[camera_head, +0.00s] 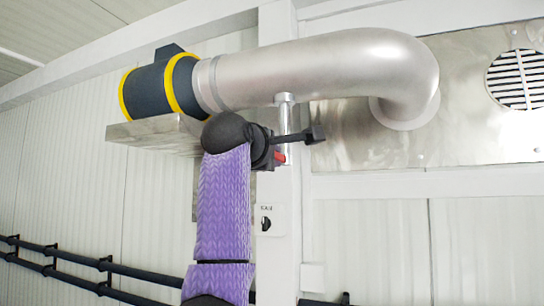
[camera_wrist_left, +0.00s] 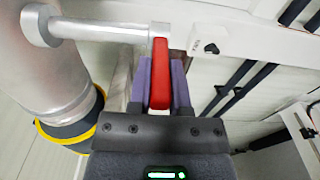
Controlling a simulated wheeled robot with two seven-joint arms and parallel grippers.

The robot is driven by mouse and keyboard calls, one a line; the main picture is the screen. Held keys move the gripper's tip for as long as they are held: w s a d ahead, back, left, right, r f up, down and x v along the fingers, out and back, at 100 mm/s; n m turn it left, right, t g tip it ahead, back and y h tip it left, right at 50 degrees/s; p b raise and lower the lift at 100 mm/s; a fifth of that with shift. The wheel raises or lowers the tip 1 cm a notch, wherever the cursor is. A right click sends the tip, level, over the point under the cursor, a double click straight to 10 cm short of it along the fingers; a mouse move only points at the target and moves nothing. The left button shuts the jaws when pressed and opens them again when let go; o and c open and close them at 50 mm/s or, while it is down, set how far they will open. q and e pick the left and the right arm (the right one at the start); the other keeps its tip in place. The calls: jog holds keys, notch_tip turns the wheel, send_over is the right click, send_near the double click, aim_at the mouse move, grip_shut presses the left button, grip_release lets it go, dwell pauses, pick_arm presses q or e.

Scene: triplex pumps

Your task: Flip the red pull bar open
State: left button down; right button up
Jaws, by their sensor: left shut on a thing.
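The red pull bar (camera_wrist_left: 160,72) sits at the end of a short silver rod (camera_wrist_left: 100,32) in the left wrist view. In the head view only a small red part (camera_head: 280,158) of it shows, beside the lower end of the silver rod (camera_head: 284,118), which joins the big silver pipe above. My left gripper (camera_wrist_left: 161,88) is shut on the red pull bar, with a purple-padded finger on each side of it. In the head view my left gripper (camera_head: 278,152) reaches up to the rod and hides most of the bar. My right gripper is in neither view.
The large silver pipe (camera_head: 330,68) bends into a metal wall panel (camera_head: 460,120). A dark cylinder with yellow rings (camera_head: 147,88) sits on a metal bracket (camera_head: 150,132) at left. A white post with a small black switch (camera_head: 265,223) stands below. Dark rails (camera_head: 80,272) run along the wall.

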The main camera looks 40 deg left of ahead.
aim_at(287, 161)
pick_arm(q)
jog(key=n+g+y, duration=0.1)
jog(key=w+d+n+g+y, duration=0.1)
jog(key=y, duration=0.1)
jog(key=d+n+g+y, duration=0.1)
jog(key=n+y, duration=0.1)
jog(key=shift+w+d+f, duration=0.15)
jog(key=shift+w+f, duration=0.05)
jog(key=shift+w+d+n+g+y, duration=0.2)
jog(key=shift+n+g+y, duration=0.2)
jog(key=shift+g+y, duration=0.2)
jog(key=shift+w+d+n+g+y, duration=0.1)
jog(key=shift+w+n+g+y, duration=0.05)
jog(key=shift+n+g+y, duration=0.35)
jog(key=shift+w+d+n+g+y, duration=0.2)
jog(key=shift+w+n+g+y, duration=0.05)
jog(key=shift+n+g+y, duration=0.3)
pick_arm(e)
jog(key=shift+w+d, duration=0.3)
